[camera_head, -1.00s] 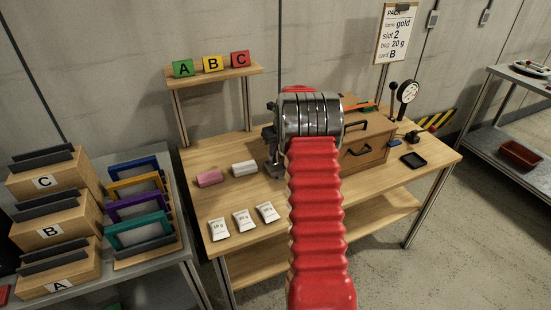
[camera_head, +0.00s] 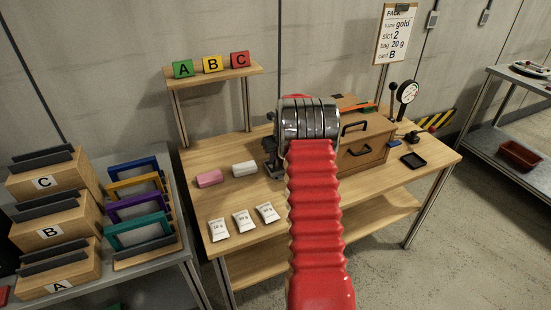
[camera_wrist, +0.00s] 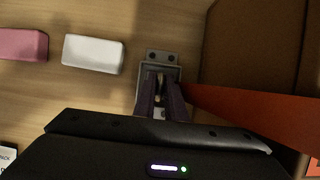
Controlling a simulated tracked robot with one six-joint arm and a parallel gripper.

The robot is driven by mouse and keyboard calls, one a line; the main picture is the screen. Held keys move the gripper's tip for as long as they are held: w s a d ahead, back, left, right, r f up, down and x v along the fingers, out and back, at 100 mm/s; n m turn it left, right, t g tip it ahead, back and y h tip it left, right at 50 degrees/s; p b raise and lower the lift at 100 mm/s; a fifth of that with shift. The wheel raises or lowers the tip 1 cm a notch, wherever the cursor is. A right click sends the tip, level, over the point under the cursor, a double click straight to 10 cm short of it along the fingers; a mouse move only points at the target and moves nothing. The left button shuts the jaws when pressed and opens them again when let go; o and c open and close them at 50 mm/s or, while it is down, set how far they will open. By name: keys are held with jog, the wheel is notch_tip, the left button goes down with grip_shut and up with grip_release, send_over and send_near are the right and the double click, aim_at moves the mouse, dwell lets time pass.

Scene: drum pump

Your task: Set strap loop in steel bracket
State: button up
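My gripper (camera_wrist: 160,102) shows in the wrist view as two dark fingers close together with a narrow gap. A small pale piece sits in the gap; I cannot tell whether it is gripped. The fingertips are at a grey steel bracket (camera_wrist: 160,58) with bolt heads, which stands on the bench. An orange strap (camera_wrist: 245,120) runs from beside the fingers to the right; its loop end is not clearly visible. In the head view my arm hides my fingers. The bracket (camera_head: 272,150) shows partly there, left of my wrist, and the orange strap (camera_head: 358,107) lies over the wooden box.
The wooden box (camera_head: 365,150) with black handles stands close on the right. A white block (camera_wrist: 94,54) and a pink block (camera_wrist: 20,43) lie left of the bracket. Several white bags (camera_head: 243,220) lie at the bench's front. A gauge (camera_head: 407,92) stands at the back right.

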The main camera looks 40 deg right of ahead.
jog(key=o, duration=0.5)
jog(key=shift+c, duration=0.2)
jog(key=shift+r, duration=0.15)
jog(key=v, duration=1.2)
jog(key=shift+s+a, duration=0.1)
